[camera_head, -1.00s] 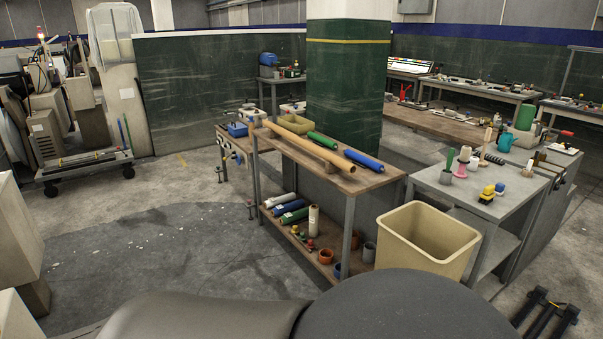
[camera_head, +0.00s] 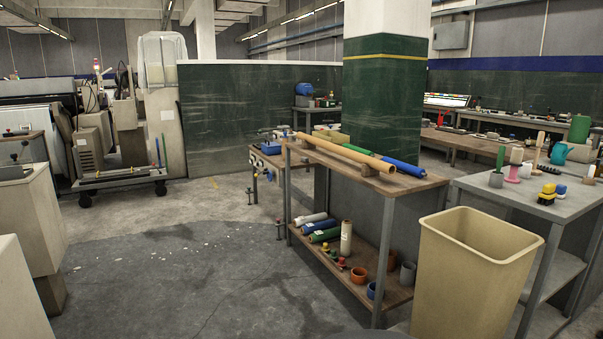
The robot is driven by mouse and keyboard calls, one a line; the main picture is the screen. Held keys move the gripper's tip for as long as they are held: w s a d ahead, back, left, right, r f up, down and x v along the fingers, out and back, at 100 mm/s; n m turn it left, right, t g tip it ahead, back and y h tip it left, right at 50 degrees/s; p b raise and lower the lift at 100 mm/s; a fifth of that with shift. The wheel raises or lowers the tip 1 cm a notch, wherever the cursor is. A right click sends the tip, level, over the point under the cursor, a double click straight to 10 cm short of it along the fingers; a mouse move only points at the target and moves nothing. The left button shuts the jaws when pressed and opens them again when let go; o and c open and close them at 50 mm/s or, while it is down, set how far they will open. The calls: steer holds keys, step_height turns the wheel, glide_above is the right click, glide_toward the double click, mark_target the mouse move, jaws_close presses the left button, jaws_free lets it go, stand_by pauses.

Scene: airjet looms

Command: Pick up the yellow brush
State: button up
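A small yellow object with dark parts (camera_head: 547,194) sits on the grey table (camera_head: 510,196) at the right, close to its front edge. It may be the yellow brush, but it is too small to tell for sure. A small blue piece with a pale base (camera_head: 561,190) stands right beside it. My gripper is not in view.
A large beige bin (camera_head: 470,275) stands in front of the grey table. Left of it is a wooden bench (camera_head: 420,184) with rolls on top and a lower shelf with rolls and pots. The floor (camera_head: 180,270) at the left middle is clear.

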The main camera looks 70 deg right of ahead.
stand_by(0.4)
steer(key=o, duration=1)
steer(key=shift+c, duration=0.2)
